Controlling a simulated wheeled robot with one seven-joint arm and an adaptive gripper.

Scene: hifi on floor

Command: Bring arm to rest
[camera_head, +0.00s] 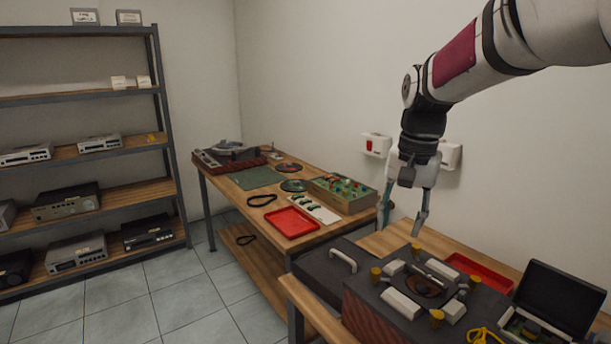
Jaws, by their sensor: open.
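My gripper (402,222) hangs from my raised arm at the right of the head view. Its two greenish fingertips point down and are apart, with nothing between them. It is above the near wooden bench, just behind a dark open device (363,310). This device has yellow knobs, pale blocks and a round dark part on its top. My arm reaches in from the upper right corner.
A farther workbench (232,206) holds a turntable (229,152), a red tray (291,222) and a box of colourful parts (342,193). An open black case (559,297) stands at right. Metal shelves (88,150) hold hifi units. Tiled floor at lower left is clear.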

